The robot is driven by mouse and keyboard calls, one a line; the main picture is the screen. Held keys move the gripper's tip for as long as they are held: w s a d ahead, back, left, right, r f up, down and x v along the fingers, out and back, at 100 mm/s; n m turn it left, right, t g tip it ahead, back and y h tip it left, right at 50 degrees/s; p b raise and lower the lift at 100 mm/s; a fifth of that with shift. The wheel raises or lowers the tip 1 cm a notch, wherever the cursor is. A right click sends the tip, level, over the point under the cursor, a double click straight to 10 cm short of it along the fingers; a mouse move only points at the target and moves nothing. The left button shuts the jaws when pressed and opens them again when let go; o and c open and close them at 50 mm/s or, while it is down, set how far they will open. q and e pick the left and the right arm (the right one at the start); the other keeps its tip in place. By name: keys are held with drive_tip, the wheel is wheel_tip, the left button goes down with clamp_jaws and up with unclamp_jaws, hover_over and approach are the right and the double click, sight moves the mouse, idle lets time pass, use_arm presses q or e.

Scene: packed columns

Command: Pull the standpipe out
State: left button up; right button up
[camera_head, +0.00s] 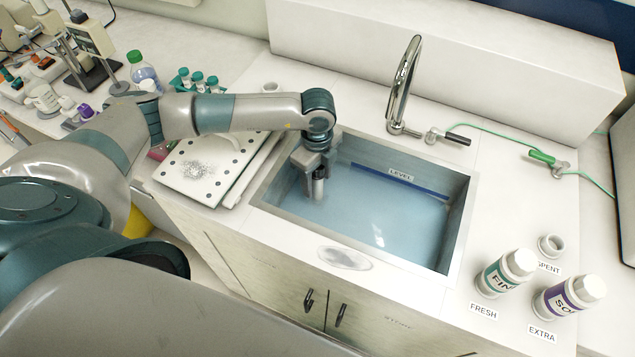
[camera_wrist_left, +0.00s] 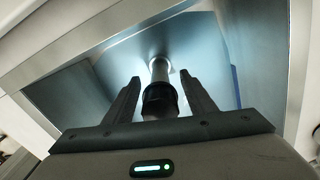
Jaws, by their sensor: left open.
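The standpipe (camera_head: 318,188) stands upright in the left part of the sink (camera_head: 456,222), its lower part in the bluish water (camera_head: 375,222). My left gripper (camera_head: 315,170) points down over the sink at the pipe's top. In the left wrist view the standpipe (camera_wrist_left: 160,75) shows a grey tube with a dark collar at its near end. That end lies between the two fingers of my left gripper (camera_wrist_left: 160,92), with gaps on both sides. The fingers are open. The pipe's foot is blurred by the water. My right gripper is not in view.
A chrome faucet (camera_head: 404,85) rises behind the sink, with a lever and a green hose (camera_head: 500,133) to the right. White bottles (camera_head: 507,272) stand at the front right. A white drain board (camera_head: 205,165) lies left of the sink. The worktop around the faucet is mostly clear.

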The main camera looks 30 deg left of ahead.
use_arm(q)
clamp_jaws()
drive_tip(key=shift+r+p, duration=0.45)
drive_tip(key=shift+r, duration=0.3)
idle(0.8)
drive_tip(key=shift+r+p, duration=3.45)
drive_tip(key=shift+r, duration=1.95)
